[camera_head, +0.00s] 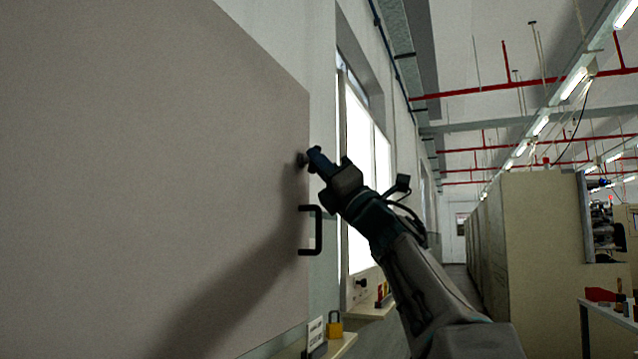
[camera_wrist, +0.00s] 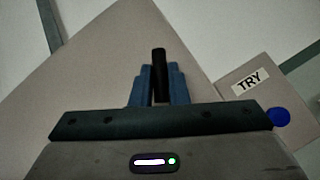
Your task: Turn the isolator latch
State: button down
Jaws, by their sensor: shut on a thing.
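The isolator latch (camera_head: 302,159) is a small dark knob near the right edge of a large grey-beige panel (camera_head: 150,170). In the wrist view the latch (camera_wrist: 159,70) is a black bar, held between two blue fingers. My gripper (camera_head: 315,159) is shut on it, with the fingertips close to the panel face. The bar points roughly straight up in the wrist view. Its base is partly hidden by the fingers.
A black D-shaped handle (camera_head: 318,230) sits on the panel below my gripper. A yellow padlock (camera_head: 335,325) stands on a low ledge. In the wrist view a "TRY" label (camera_wrist: 251,83) and a blue button (camera_wrist: 279,117) are at right. An aisle lies open beyond.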

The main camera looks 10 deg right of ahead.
jog(key=n+g+y, duration=0.1)
jog(key=n, duration=0.1)
jog(key=n+g+y, duration=0.1)
jog(key=n+y, duration=0.1)
jog(key=n+g+y, duration=0.1)
jog(key=n+g, duration=0.1)
jog(key=shift+w+f+y, duration=0.15)
jog(key=shift+w+y, duration=0.1)
jog(key=shift+y, duration=0.15)
jog(key=shift+d+n+g+y, duration=0.1)
jog(key=shift+n+g+y, duration=0.65)
jog(key=shift+n+g, duration=0.7)
jog(key=shift+n+g+y, duration=0.75)
jog(key=shift+n+g, duration=0.5)
jog(key=shift+n, duration=0.4)
jog(key=shift+n+g, duration=0.4)
jog(key=shift+n, duration=0.1)
jog(key=c, duration=1.4)
grip_release()
jog(key=b+v, duration=0.4)
jog(key=v, duration=0.9)
jog(key=shift+f, duration=0.25)
jog(key=shift+d, duration=0.1)
